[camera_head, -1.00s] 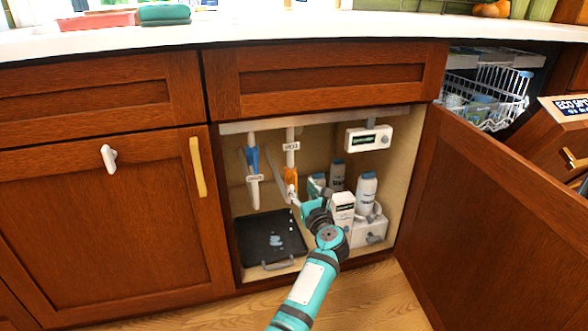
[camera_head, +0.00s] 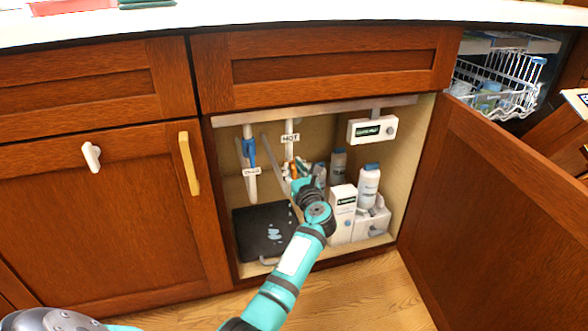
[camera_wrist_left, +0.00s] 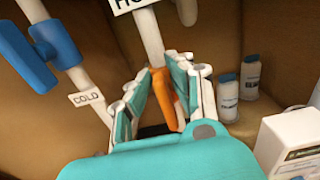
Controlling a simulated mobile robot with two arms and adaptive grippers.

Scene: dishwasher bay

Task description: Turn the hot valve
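The hot valve is an orange handle (camera_wrist_left: 166,100) on a white pipe with a HOT label (camera_head: 290,138), inside the open sink cabinet. My left gripper (camera_head: 294,176) reaches into the cabinet at this handle and hides most of it in the head view. In the left wrist view its two fingers (camera_wrist_left: 160,80) stand on either side of the orange handle, close against it, and look shut on it. The handle's lower end is partly hidden by the right finger and the palm. My right gripper is not in view.
The blue cold valve (camera_head: 249,152) is left of the hot pipe. A black tray (camera_head: 262,228) lies on the cabinet floor. A white box (camera_head: 343,212) and bottles (camera_head: 368,186) stand right of my arm. The open cabinet door (camera_head: 500,215) is at right.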

